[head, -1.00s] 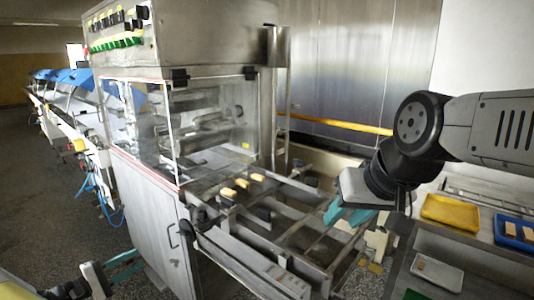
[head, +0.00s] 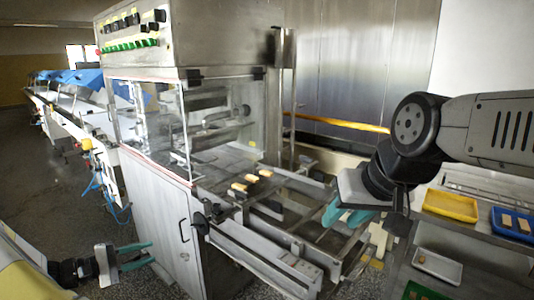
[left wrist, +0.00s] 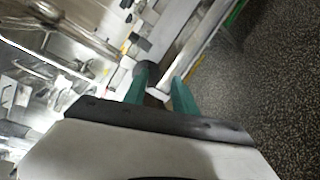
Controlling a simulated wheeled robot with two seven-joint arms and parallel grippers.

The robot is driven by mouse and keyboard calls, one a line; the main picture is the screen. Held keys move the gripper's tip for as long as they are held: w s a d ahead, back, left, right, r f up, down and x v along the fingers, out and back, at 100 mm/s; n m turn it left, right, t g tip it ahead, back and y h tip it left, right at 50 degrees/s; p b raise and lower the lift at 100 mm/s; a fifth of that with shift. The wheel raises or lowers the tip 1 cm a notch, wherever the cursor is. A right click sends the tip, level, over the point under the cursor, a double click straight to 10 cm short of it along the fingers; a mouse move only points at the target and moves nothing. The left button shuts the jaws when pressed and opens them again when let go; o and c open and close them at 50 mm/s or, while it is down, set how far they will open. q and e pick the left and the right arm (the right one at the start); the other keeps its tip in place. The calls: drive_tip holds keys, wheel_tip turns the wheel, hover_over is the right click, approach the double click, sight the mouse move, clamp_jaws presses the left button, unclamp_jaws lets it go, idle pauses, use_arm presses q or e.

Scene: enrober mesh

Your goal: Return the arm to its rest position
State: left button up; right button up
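My left gripper (head: 152,252) is at the lower left in the head view, low beside the steel side of the enrober machine (head: 160,215). Its two teal fingers are apart with nothing between them. In the left wrist view the fingers (left wrist: 160,80) also stand apart, with machine rails and speckled floor beyond. My right gripper (head: 335,224) hangs over the right end of the machine's rail frame, its teal fingers pointing down. They look apart and I see nothing held, though the wrist partly hides them.
Several small pale bars (head: 242,186) lie on the mesh near the machine mouth. At right, a bench carries a yellow tray (head: 450,207), a blue tray (head: 513,224) with bars and a white tray (head: 437,267). Open floor (head: 50,190) lies left of the machine.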

use_arm(q)
drive_tip(key=s+d+r+m+g+y, duration=0.3)
drive_tip(key=d+r+m+g, duration=0.1)
drive_tip(key=d+r, duration=0.35)
drive_tip(key=s+d+r+m+g+y, duration=0.2)
drive_tip(key=d+r+m+g, duration=0.25)
drive_tip(key=d+r, duration=0.35)
drive_tip(key=s+d+r+m+t+y, duration=0.4)
drive_tip(key=s+d+r, duration=0.3)
drive_tip(key=s+r, duration=0.4)
drive_tip(key=shift+s+d+t+y, duration=0.2)
drive_tip(key=shift+s+t+y, duration=0.15)
drive_tip(key=shift+s+y, duration=0.6)
